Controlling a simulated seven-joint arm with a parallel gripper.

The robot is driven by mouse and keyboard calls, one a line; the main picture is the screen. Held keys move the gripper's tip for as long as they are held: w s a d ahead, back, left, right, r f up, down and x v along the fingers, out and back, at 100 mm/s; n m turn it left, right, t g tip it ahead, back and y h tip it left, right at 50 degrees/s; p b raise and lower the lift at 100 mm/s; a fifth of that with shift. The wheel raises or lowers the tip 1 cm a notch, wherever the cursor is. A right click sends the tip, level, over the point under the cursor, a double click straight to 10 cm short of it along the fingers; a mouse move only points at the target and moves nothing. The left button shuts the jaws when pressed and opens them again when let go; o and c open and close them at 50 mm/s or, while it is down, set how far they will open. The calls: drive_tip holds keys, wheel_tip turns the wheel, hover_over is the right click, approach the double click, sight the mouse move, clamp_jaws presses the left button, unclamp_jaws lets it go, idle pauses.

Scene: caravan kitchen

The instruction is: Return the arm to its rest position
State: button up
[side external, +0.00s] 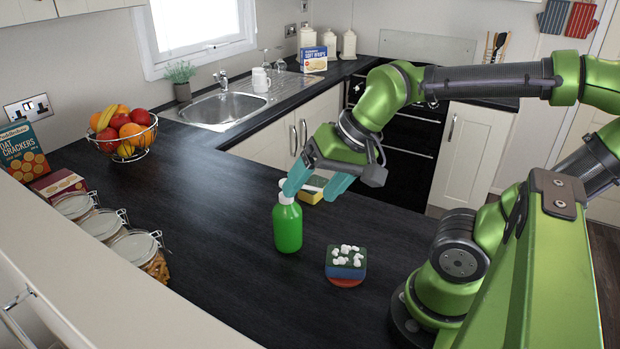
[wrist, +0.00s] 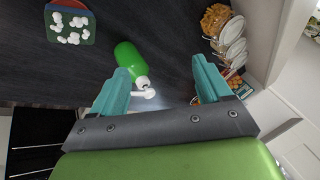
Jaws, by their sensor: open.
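My gripper (side external: 318,180) has teal fingers spread open, with nothing held between them. It hangs over the dark counter, just above and behind a green bottle (side external: 288,226) with a white pump top. The bottle stands upright, and one finger overlaps its top in the side view. In the wrist view the bottle (wrist: 128,58) shows beyond the open fingers (wrist: 158,95), its pump top between them. I cannot tell whether a finger touches it.
A blue and dark green sponge (side external: 346,262) with white blobs sits on a red disc (side external: 346,282). A yellow sponge (side external: 311,190) lies behind the bottle. Glass jars (side external: 140,250) and a fruit basket (side external: 125,137) stand left. The counter's middle left is clear.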

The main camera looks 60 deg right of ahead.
drive_tip(key=n, duration=0.1)
drive_tip(key=r+n+t, duration=0.1)
drive_tip(key=n, duration=0.1)
drive_tip(key=shift+s+a, duration=0.15)
drive_tip(key=shift+s, duration=0.05)
idle(1.2)
